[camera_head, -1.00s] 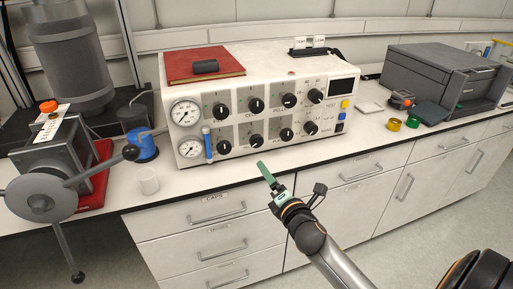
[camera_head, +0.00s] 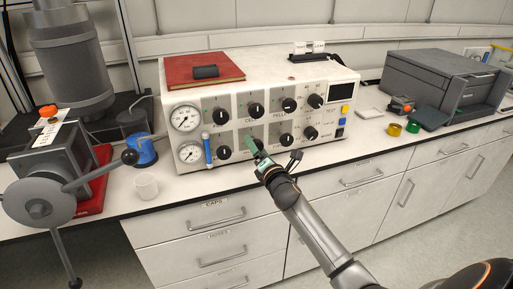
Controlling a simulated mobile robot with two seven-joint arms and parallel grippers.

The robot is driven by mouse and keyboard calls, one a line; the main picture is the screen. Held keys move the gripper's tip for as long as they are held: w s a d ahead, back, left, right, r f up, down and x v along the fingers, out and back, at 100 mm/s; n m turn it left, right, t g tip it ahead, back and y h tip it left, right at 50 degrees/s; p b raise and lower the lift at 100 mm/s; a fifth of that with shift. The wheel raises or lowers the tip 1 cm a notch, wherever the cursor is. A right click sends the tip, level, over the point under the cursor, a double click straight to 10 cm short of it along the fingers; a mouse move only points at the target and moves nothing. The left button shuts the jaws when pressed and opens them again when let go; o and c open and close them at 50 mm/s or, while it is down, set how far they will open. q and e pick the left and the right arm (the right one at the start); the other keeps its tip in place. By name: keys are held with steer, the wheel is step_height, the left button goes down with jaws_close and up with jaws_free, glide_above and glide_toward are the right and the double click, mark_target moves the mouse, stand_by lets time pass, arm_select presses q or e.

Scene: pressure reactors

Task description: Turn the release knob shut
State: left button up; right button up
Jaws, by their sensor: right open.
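A white control box (camera_head: 270,85) stands on the bench with two rows of black knobs on its front. The knob labels are too small to read, so I cannot tell which is the release knob. My right gripper (camera_head: 254,149), with green fingers, is in front of the lower row. It is open and partly covers the second lower knob from the left (camera_head: 259,143); I cannot tell whether it touches. The lower left knob (camera_head: 224,152) and the third lower knob (camera_head: 286,140) are clear of the fingers.
Two gauges and a blue handle (camera_head: 207,150) are at the box's left side. A red book (camera_head: 203,63) lies on top. A white cup (camera_head: 146,187) stands at the front left. A grey wheel (camera_head: 38,207) is at the far left. Yellow and green rings are at the right.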

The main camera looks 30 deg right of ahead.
steer(key=shift+w+d, duration=0.1)
steer(key=shift+w, duration=0.35)
jaws_close()
stand_by(0.5)
